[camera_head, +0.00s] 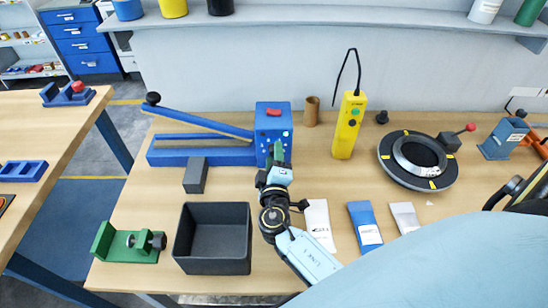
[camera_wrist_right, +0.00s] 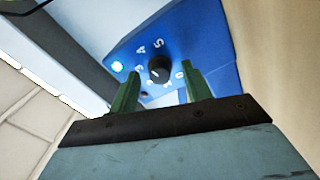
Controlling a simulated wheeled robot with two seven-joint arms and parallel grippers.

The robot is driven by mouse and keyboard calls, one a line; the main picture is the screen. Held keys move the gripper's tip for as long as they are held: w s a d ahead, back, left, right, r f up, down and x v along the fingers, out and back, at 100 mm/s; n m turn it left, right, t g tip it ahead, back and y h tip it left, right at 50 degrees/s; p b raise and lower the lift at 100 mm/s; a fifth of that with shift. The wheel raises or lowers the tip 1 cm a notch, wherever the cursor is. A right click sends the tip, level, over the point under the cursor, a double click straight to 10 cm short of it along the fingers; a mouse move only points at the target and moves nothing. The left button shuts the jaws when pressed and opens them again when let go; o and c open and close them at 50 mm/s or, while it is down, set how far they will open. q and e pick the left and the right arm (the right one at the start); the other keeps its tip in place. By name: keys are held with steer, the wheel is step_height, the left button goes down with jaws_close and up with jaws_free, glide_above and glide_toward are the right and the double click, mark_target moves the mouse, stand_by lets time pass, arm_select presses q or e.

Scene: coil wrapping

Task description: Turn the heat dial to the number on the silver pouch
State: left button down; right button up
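The blue heat sealer (camera_head: 267,125) stands at the back middle of the table with its long arm to the left. In the right wrist view its face shows a black heat dial (camera_wrist_right: 159,68) ringed by white numbers. I cannot clearly tell where the dial points. My right gripper (camera_head: 277,152) is at the front of the sealer. In the wrist view its two green fingers (camera_wrist_right: 160,76) are apart, on either side of the dial, with nothing visibly gripped. The silver pouch (camera_head: 405,217) lies right of the blue pouch; its number is too small to read. My left gripper is out of view.
A white pouch (camera_head: 318,222) and a blue pouch (camera_head: 365,227) lie right of my right arm. A dark bin (camera_head: 212,265) and green clamp (camera_head: 128,243) are front left. A yellow tester (camera_head: 348,125) and black ring (camera_head: 390,170) stand to the right.

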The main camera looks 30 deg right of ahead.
steer(key=b+v, duration=0.2)
steer(key=v, duration=1.1)
steer(key=shift+s+a+b, duration=0.1)
steer(key=shift+a+b, duration=0.05)
steer(key=shift+b, duration=0.15)
